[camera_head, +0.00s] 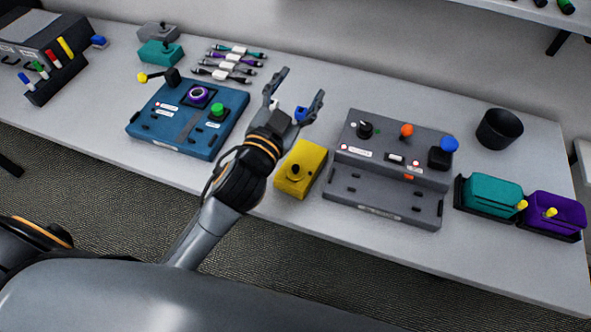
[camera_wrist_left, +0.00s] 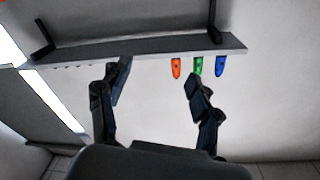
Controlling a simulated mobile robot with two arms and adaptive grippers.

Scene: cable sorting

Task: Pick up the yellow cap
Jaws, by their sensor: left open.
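Yellow things in the head view are a round yellow knob (camera_head: 142,77) at the blue panel's left corner, a yellow stick (camera_head: 65,48) in the left rack, and a yellow box (camera_head: 301,168) with a round knob on top. My left gripper (camera_head: 301,84) is raised over the table's middle, fingers spread, with nothing between them. The wrist view shows the same open gripper (camera_wrist_left: 158,75) facing the wall and a shelf. My right gripper is not in view.
The blue panel (camera_head: 150,125) is left of my arm; the grey panel (camera_head: 385,205) is right. A black cup (camera_head: 499,129), a teal box (camera_head: 492,193) and a purple box (camera_head: 565,207) stand further right. Several cables (camera_head: 232,60) lie behind. A shelf (camera_wrist_left: 150,46) juts from the wall.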

